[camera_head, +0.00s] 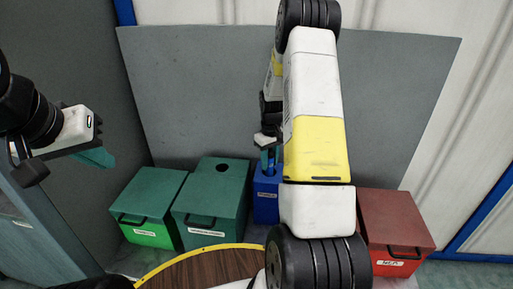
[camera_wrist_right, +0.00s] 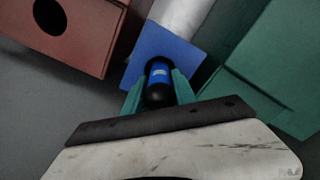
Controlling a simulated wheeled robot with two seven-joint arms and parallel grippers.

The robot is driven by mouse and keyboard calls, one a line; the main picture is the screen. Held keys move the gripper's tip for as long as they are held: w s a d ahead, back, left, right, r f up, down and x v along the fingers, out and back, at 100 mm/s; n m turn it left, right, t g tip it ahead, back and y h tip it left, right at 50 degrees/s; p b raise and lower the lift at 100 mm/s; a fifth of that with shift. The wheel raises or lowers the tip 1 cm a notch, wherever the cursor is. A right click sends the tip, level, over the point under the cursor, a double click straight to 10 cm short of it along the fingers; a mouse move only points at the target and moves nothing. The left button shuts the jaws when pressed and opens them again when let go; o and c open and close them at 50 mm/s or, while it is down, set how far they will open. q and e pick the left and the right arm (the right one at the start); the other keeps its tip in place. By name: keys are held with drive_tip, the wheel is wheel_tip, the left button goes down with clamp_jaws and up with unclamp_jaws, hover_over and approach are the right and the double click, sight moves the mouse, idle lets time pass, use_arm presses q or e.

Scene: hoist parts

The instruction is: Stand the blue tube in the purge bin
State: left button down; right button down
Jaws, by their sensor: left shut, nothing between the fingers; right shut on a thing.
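The blue tube (camera_wrist_right: 160,74), with black ends and a pale label, is between the teal fingers of my right gripper (camera_head: 268,158). In the right wrist view I look along it, with the blue bin (camera_wrist_right: 158,47) behind it. In the head view the gripper points down at the top of the blue bin (camera_head: 265,209), partly hidden by my arm. I cannot tell whether the tube's lower end is inside the bin or above it. Bin labels are too small to read surely. My left gripper (camera_head: 96,157) is shut and empty at the far left, away from the bins.
A green bin (camera_head: 150,195) and a teal bin (camera_head: 215,190) with a round hole stand left of the blue bin. A red bin (camera_head: 395,220) stands right. A round brown table (camera_head: 205,270) with a yellow rim is in front. A grey panel (camera_head: 200,90) stands behind.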

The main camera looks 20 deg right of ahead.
drive_tip(key=shift+f, duration=0.9)
idle(0.5)
drive_tip(key=c, duration=0.9)
unclamp_jaws()
drive_tip(key=shift+r, duration=0.1)
